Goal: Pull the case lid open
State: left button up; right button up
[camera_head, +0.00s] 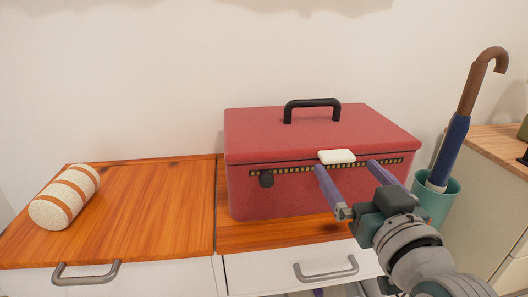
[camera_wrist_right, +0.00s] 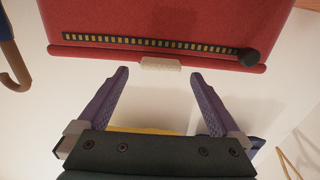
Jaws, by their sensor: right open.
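A red case (camera_head: 290,190) with a shut lid (camera_head: 300,132) stands on the wooden cabinet top, and its front also shows in the right wrist view (camera_wrist_right: 170,18). A black handle (camera_head: 312,103) is on top of the lid. A pale tab (camera_head: 337,157) sits at the middle of the lid's front edge; it shows in the right wrist view (camera_wrist_right: 161,64) too. My right gripper (camera_head: 345,165) is open, its two purple fingers on either side of the tab and pointing at the case front. In the wrist view the fingertips (camera_wrist_right: 163,75) are apart from the tab. My left gripper is not in view.
A cream and brown striped roll (camera_head: 65,197) lies on the left of the cabinet top (camera_head: 150,205). An umbrella (camera_head: 460,125) stands in a teal holder (camera_head: 436,203) right of the case. A black knob (camera_head: 266,179) juts from the case front.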

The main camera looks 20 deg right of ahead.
aim_at(341, 161)
jog(key=shift+b+x, duration=0.55)
jog(key=shift+x, duration=1.35)
grip_shut()
